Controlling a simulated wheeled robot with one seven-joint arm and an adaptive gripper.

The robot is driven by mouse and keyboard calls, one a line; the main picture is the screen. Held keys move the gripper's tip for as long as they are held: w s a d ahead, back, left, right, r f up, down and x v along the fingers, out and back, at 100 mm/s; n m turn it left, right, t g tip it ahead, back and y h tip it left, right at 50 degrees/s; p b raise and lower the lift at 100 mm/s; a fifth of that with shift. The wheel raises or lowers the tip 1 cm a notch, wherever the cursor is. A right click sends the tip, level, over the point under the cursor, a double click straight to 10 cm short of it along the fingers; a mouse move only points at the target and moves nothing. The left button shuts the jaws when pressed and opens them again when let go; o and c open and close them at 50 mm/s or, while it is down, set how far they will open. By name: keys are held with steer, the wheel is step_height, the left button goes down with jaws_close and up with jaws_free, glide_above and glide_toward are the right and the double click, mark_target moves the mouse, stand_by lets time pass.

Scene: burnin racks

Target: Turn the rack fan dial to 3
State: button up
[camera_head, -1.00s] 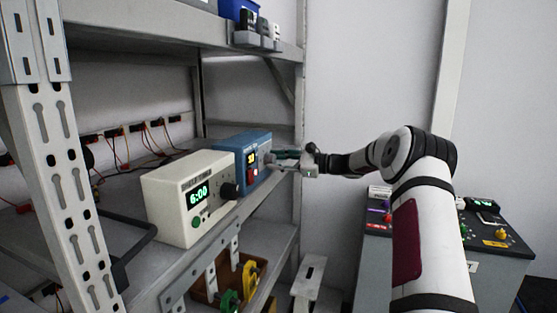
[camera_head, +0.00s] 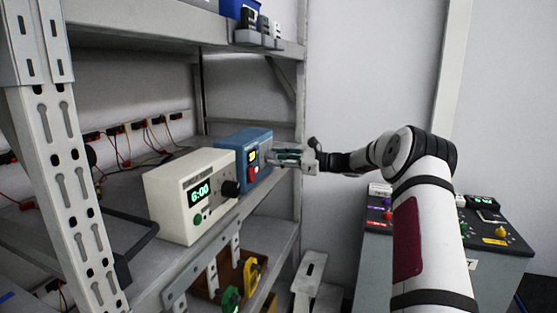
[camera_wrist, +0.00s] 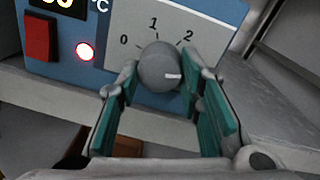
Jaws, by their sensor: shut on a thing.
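The rack fan dial (camera_wrist: 158,66) is a round grey knob on the blue unit's pale panel (camera_wrist: 207,16). Its white mark points right, clockwise past the 2. The numbers 0, 1 and 2 show; I see no 3, and my right finger covers part of that side. My gripper (camera_wrist: 155,88) has its green-padded fingers on both sides of the knob, shut on it. In the head view, my gripper (camera_head: 284,157) is at the front of the blue unit (camera_head: 245,152) and hides the dial.
A cream unit (camera_head: 187,196) reading 6:00, with a black knob, stands left of the blue unit on the shelf. The shelf's front edge (camera_head: 215,228) runs below. A red button (camera_wrist: 40,37) and a lit red lamp (camera_wrist: 85,52) are left of the dial. A rack post (camera_head: 299,120) stands behind.

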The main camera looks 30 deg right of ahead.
steer(key=o, duration=1.2)
steer(key=shift+c, duration=0.2)
steer(key=v, duration=1.2)
steer(key=shift+f, duration=0.1)
